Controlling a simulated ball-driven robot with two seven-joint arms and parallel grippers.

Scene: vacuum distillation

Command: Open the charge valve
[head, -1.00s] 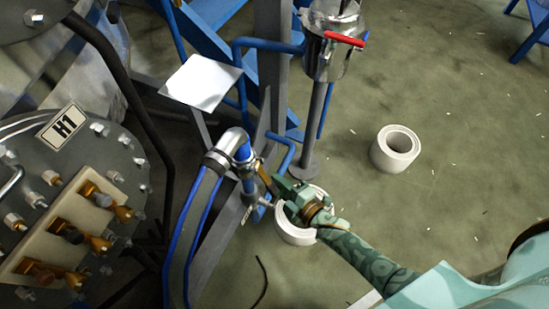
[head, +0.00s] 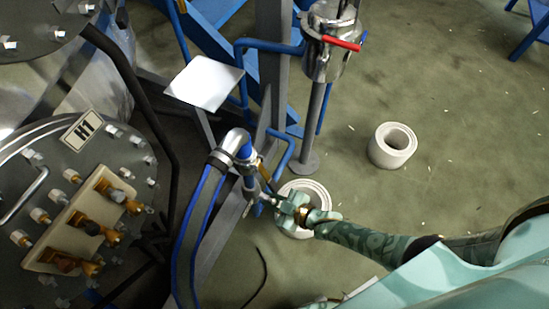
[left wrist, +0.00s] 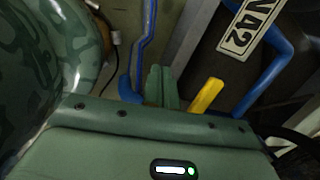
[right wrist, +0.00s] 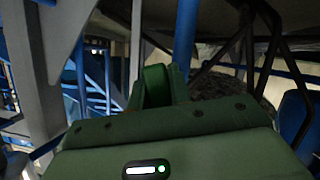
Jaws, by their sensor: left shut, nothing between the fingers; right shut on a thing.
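The valve's yellow handle (left wrist: 207,95) stands close to the right of my left gripper (left wrist: 161,88) in the left wrist view. The left fingers are shut, with nothing between them. In the head view a small yellow-brown lever (head: 264,178) sits on the blue and silver pipe fitting (head: 247,165). One gripper of mine (head: 285,204), on an arm from the lower right, is just below that lever; whether it touches the fitting is unclear. My right gripper (right wrist: 160,86) is shut in the right wrist view; what it holds is hidden.
Two white rings lie on the floor, one under the gripper (head: 289,231) and one farther right (head: 388,153). The vessel labelled H1 (head: 148,160) stands left. A grey column (head: 270,65) and a silver pot with a red handle (head: 325,62) stand above. Floor at right is mostly clear.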

